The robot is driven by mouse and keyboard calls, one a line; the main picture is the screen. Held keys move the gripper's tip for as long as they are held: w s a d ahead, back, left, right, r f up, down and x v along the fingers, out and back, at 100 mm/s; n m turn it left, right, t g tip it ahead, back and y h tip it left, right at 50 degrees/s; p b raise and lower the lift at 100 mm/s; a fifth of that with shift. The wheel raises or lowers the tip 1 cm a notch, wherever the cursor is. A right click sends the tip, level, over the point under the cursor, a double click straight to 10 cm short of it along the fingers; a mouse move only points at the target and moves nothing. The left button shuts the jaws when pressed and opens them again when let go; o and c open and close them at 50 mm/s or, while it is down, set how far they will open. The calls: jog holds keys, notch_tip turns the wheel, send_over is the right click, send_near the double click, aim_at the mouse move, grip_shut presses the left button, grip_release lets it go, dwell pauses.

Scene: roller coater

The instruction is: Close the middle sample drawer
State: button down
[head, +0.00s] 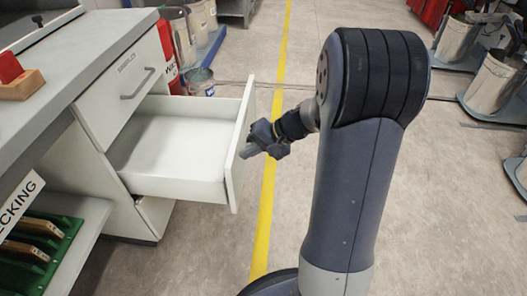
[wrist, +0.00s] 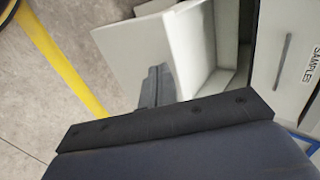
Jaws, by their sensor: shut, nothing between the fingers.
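The middle drawer (head: 172,150) is a white, empty drawer pulled far out of the cabinet. Its front panel (head: 240,146) faces right, toward my arm. My gripper (head: 246,153) is shut and empty at the outer face of this panel; I cannot tell whether it touches. In the wrist view, the panel (wrist: 135,58) stands behind the narrow fingers (wrist: 157,82), with the drawer's inside (wrist: 205,50) beyond it. The drawer's handle is not visible in either view.
The closed top drawer (head: 122,88), labelled SAMPLES, sits above in the white cabinet. Paint cans (head: 201,82) and a red extinguisher (head: 168,50) stand behind it. A shelf with green racks (head: 50,245) is at lower left. The floor around the yellow line (head: 266,215) is clear.

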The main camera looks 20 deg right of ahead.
jog(key=shift+w+a, duration=0.25)
jog(key=shift+a, duration=0.25)
jog(key=shift+a, duration=0.1)
jog(key=w+a+p, duration=0.1)
jog(key=w+a, duration=0.4)
jog(key=a, duration=0.5)
jog(key=w+a+p, duration=0.1)
jog(key=w+a, duration=0.4)
jog(key=a, duration=0.6)
jog(key=w+a+p, duration=0.1)
jog(key=w+a, duration=0.4)
jog(key=a, duration=0.6)
jog(key=shift+w+a+r+p, duration=0.15)
jog(key=shift+w+a+p, duration=0.05)
jog(key=shift+w+p, duration=0.15)
